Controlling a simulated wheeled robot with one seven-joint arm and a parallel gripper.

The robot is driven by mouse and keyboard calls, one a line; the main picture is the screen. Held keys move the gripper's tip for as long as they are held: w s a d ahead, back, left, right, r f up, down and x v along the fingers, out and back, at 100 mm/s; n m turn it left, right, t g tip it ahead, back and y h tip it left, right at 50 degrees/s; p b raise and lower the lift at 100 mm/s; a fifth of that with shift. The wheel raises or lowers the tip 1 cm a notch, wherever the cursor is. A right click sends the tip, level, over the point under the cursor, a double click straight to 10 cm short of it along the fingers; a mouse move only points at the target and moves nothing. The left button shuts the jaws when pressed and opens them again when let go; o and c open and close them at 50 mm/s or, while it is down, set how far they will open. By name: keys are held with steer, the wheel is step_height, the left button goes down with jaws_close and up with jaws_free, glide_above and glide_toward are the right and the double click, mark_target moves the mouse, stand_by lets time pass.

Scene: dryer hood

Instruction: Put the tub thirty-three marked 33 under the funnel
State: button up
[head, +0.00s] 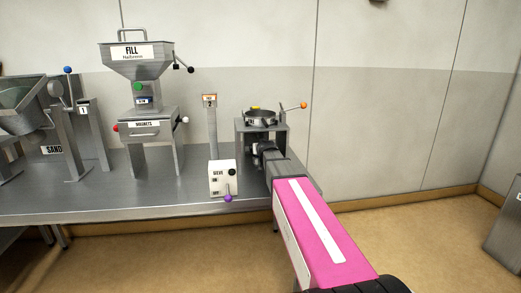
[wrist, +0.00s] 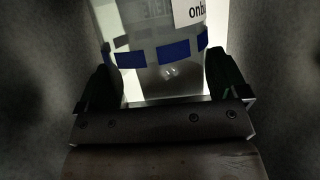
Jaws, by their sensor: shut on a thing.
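In the wrist view, a translucent tub (wrist: 160,80) with a band of blue blocks and a white label reading "onbu" stands between the two dark fingers of my gripper (wrist: 162,72). The fingers are shut on its sides. No 33 can be read on the part that shows. In the head view, my gripper (head: 262,149) reaches under the top of a grey stand (head: 283,132), and the tub is hidden there. A funnel-shaped hopper (head: 135,66) marked FILL stands further left on the bench. Whether a funnel hangs under the grey stand's top cannot be seen.
A round metal sieve pan (head: 261,117) with an orange-knobbed lever sits on the stand. A white switch box (head: 222,177) with a purple knob is just left. A stand marked MAGNETS (head: 147,125) and a SAND hopper (head: 22,112) are further left on the steel bench (head: 110,196).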

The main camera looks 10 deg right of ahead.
steer(key=shift+f, duration=0.1)
steer(key=o, duration=0.6)
steer(key=v, duration=1.2)
